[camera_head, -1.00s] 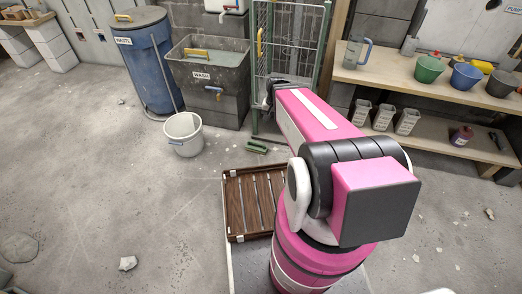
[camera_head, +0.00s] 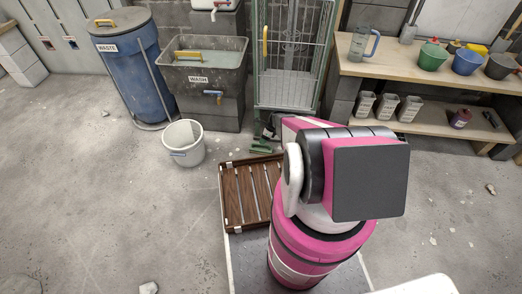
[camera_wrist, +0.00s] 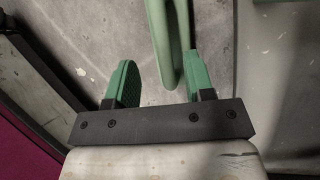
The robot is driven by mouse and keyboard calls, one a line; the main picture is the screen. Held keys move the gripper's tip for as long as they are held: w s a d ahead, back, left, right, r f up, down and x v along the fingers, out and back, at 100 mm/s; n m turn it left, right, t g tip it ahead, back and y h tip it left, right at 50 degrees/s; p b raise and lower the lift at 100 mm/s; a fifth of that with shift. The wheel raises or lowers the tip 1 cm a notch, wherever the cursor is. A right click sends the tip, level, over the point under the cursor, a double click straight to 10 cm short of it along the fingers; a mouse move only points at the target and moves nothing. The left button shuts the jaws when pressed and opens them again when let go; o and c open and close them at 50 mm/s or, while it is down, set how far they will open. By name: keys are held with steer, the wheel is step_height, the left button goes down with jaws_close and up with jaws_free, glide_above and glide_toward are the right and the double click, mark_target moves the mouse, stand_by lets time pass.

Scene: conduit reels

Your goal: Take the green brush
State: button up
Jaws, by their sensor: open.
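The green brush (camera_head: 259,146) lies on the floor in front of the wire cage in the head view, partly hidden by my arm. In the wrist view a pale green long piece, which looks like the brush's handle (camera_wrist: 172,45), enters from the top edge and reaches down between my finger pads. My gripper (camera_wrist: 160,62) is open, with a green pad on each side of that piece. The piece lies nearer the right pad, and a gap shows on the left. I cannot tell whether it touches the right pad.
A brown slatted tray (camera_head: 232,199) is on my base. A white bucket (camera_head: 184,143) stands on the floor at left. Behind are the blue waste bin (camera_head: 128,72), the wash tub (camera_head: 208,96), the wire cage (camera_head: 290,70) and a wooden shelf (camera_head: 428,70).

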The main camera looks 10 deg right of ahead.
mark_target(261, 147)
steer(key=shift+d+x, duration=0.15)
steer(key=shift+x, duration=1.25)
steer(key=shift+d+x, duration=0.15)
steer(key=shift+x, duration=1.2)
steer(key=shift+f, duration=0.1)
jaws_close()
